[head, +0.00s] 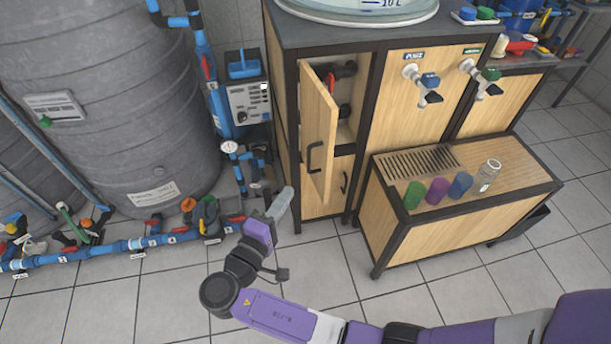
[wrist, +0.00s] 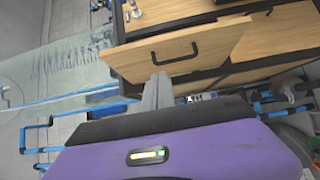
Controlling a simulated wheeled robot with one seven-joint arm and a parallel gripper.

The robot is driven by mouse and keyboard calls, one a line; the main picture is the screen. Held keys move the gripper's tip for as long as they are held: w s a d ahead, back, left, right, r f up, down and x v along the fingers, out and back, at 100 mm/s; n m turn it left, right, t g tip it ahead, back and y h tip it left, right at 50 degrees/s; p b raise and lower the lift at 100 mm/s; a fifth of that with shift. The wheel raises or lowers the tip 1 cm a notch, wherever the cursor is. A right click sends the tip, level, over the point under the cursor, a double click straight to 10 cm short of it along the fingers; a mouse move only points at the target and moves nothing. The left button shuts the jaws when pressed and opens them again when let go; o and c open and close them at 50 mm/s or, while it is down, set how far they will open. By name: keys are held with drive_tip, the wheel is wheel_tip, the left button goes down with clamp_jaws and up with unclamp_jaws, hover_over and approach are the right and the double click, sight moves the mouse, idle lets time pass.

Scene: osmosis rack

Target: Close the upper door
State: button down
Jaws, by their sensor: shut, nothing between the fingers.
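The upper door (head: 318,130) is a light wood panel on the dark-framed cabinet. It stands open, swung outward from its left edge, with a black handle (head: 314,157) on its outer face. Behind it the compartment (head: 350,95) shows dark fittings and a red part. My gripper (head: 284,203) is shut and empty, just left of the door and below its handle. In the wrist view my fingers (wrist: 158,92) point toward the door panel (wrist: 185,50), overlapping its edge in the picture. I cannot tell whether they touch it.
A lower door (head: 325,190) with its own handle sits shut below. A wooden bench (head: 450,225) with several coloured cups stands to the right. A large grey tank (head: 110,90) and blue pipes (head: 150,243) fill the left. The tiled floor in front is clear.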

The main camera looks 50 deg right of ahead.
drive_tip(key=p, duration=0.2)
approach(326, 155)
drive_tip(key=w+d, duration=0.2)
drive_tip(key=w, duration=0.2)
drive_tip(key=shift+s+d+p, duration=0.2)
drive_tip(key=shift+s+d, duration=0.15)
drive_tip(key=shift+d, duration=0.3)
drive_tip(key=shift+s+d+p, duration=0.15)
drive_tip(key=shift+s+d, duration=0.15)
drive_tip(key=shift+d, duration=0.3)
drive_tip(key=shift+s+d+p, duration=0.2)
drive_tip(key=shift+s+d, duration=0.15)
drive_tip(key=shift+d, duration=0.3)
